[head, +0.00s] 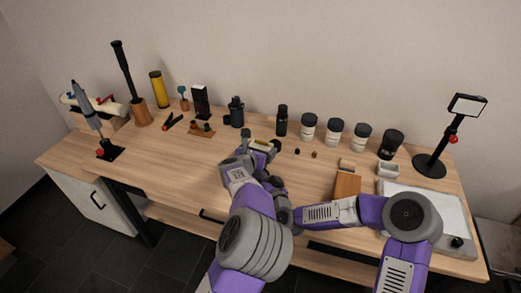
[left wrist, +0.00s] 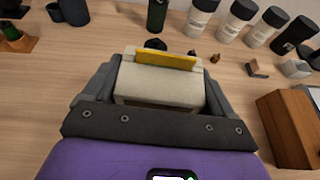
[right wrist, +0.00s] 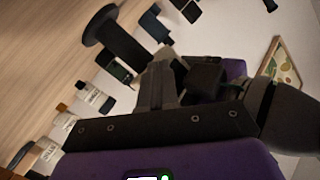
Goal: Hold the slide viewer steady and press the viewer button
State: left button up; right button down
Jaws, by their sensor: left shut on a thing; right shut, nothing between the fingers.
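The slide viewer (left wrist: 160,88) is a pale beige box with a yellow strip along its far top edge in the left wrist view. In the head view it shows small (head: 258,147) on the middle of the table. My left gripper (left wrist: 160,75) is shut on it, one finger along each side. It also shows in the head view (head: 260,143). My right gripper (right wrist: 168,72) is shut and empty. In the head view it is close beside my left wrist, below the viewer and partly hidden. I cannot make out the viewer's button or any contact with it.
Several white jars (head: 334,132) and a dark bottle (head: 282,120) stand behind the viewer. A wooden block (head: 347,184) and a white tray (head: 440,205) lie at the right. A lamp-like stand (head: 431,165) rises at the far right. The left middle of the table (head: 160,160) is clear.

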jog(key=shift+w, duration=0.15)
dwell(0.5)
jog(key=shift+w+d, duration=0.2)
jog(key=shift+w, duration=0.1)
jog(key=shift+w, duration=0.1)
dwell(0.4)
jog(key=shift+s+a, duration=0.2)
jog(key=shift+s, duration=0.35)
jog(key=shift+s+a, duration=0.4)
jog(key=shift+s, duration=0.5)
jog(key=shift+s+a, duration=0.35)
jog(key=shift+s, duration=0.6)
jog(key=shift+s+a, duration=0.4)
jog(key=shift+s, duration=0.5)
